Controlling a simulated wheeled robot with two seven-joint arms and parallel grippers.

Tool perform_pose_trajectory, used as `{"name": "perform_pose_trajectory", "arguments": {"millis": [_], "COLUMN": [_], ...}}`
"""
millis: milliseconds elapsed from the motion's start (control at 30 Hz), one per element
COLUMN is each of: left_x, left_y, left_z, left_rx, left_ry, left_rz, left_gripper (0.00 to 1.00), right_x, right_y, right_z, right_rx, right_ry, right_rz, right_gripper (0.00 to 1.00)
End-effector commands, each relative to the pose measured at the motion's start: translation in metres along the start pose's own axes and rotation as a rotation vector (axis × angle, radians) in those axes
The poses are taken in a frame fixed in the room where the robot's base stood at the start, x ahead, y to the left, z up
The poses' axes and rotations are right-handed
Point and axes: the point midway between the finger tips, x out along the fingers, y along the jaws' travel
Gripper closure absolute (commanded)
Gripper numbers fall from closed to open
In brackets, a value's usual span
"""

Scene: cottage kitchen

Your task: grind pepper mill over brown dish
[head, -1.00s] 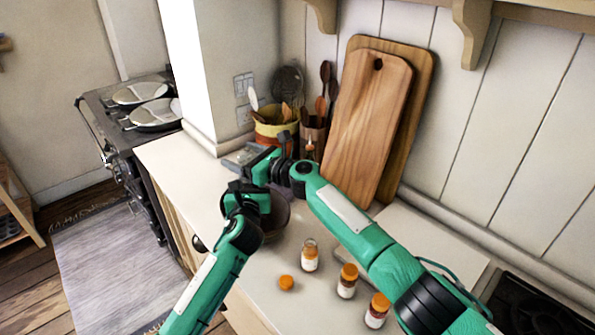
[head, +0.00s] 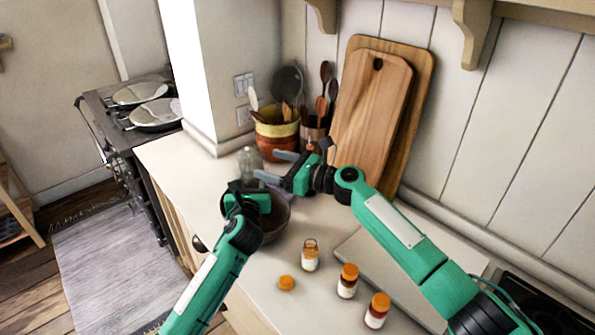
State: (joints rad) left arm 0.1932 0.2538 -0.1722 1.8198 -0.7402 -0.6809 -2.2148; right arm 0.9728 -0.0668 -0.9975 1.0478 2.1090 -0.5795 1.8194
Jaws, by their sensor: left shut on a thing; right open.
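The brown dish (head: 273,226) is a dark round bowl on the worktop, partly hidden behind my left arm. My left gripper (head: 250,190) is at its rear left rim; its fingertips are mostly hidden. A clear, glassy object (head: 249,158) shows just beyond it, seemingly the pepper mill in its grasp, but the contact is hidden. My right gripper (head: 274,167) is open and empty, to the right of the glassy object, with its fingers pointing left.
An open jar (head: 310,258), a loose orange lid (head: 286,283) and two orange-capped jars (head: 347,282) (head: 376,311) stand in front. Utensil crocks (head: 277,136) and cutting boards (head: 367,120) are behind. The worktop at left is clear.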

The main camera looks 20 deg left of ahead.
Motion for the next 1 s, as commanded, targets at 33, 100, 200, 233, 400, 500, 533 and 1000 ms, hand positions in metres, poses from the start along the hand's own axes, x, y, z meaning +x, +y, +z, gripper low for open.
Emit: {"name": "perform_pose_trajectory", "arguments": {"millis": [33,100,200,233,400,500,533,1000], "left_x": [0.000,0.000,0.000,0.000,0.000,0.000,0.000,0.000], "left_y": [0.000,0.000,0.000,0.000,0.000,0.000,0.000,0.000], "left_z": [0.001,0.001,0.001,0.001,0.001,0.001,0.001,0.001], "left_rx": [0.000,0.000,0.000,0.000,0.000,0.000,0.000,0.000], "left_ry": [-0.001,-0.001,-0.001,-0.001,-0.001,-0.001,-0.001,-0.001], "left_rz": [0.000,0.000,0.000,0.000,0.000,0.000,0.000,0.000], "left_gripper": [0.78,0.78,0.78,0.78,0.78,0.78,0.78,0.78], "right_x": [-0.012,-0.026,-0.027,-0.028,-0.032,-0.034,-0.035,-0.039], "right_y": [-0.001,-0.001,-0.003,-0.004,-0.011,-0.016,-0.017,-0.028], "right_z": [-0.001,-0.001,-0.005,-0.007,-0.015,-0.019,-0.020,-0.034], "right_rx": [0.000,0.000,-0.091,-0.121,-0.290,-0.393,-0.423,-0.886], "right_ry": [0.001,0.000,0.043,0.057,0.131,0.174,0.186,0.369], "right_rz": [-0.002,-0.002,-0.019,-0.025,-0.059,-0.077,-0.081,-0.118], "right_gripper": [0.24,0.24,0.24,0.24,0.24,0.24,0.24,0.24]}}
